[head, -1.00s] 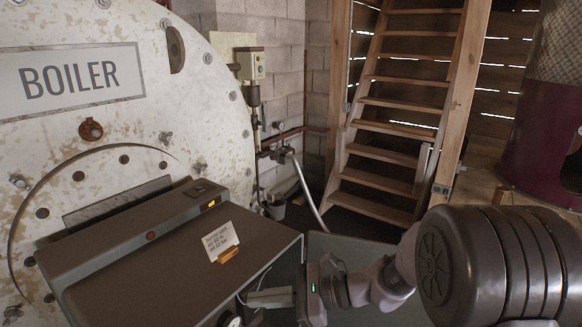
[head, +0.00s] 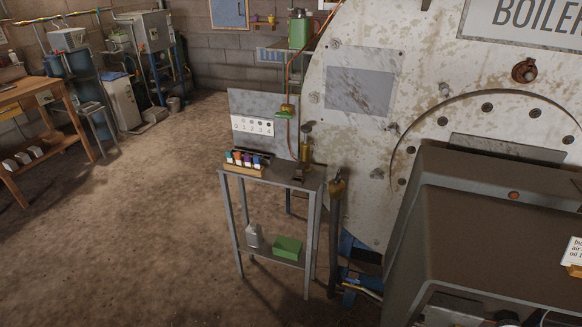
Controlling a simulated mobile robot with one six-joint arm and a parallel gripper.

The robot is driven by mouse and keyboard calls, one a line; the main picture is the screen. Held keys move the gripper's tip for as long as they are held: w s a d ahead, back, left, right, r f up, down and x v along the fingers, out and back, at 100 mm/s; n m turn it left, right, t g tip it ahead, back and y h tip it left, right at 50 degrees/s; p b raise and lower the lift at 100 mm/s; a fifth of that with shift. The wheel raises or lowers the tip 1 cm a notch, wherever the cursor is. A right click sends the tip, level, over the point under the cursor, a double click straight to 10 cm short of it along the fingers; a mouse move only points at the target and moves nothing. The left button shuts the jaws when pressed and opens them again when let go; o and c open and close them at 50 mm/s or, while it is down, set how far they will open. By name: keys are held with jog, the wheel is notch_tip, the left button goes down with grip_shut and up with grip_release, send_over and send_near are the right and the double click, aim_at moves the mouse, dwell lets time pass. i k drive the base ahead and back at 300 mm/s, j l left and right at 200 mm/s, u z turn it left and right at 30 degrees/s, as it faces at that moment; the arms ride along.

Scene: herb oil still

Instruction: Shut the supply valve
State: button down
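The large pale boiler (head: 425,75) with flaking paint fills the right side of the head view. My gripper is not in view.
A grey metal stand (head: 233,225) holds coloured bottles (head: 246,159), with a green box (head: 287,248) on its lower shelf. The brown burner housing (head: 485,215) juts out at right. A wooden bench (head: 30,95) stands at far left. The floor (head: 130,220) between is clear.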

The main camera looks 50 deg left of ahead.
aim_at(337, 180)
jog(key=j+u, duration=0.1)
jog(key=u, duration=1.4)
jog(key=i+j+z, duration=0.3)
jog(key=i+j, duration=0.45)
jog(key=i, duration=0.25)
jog(key=i+j+z, duration=0.25)
jog(key=i+j, duration=0.6)
jog(key=j, duration=0.15)
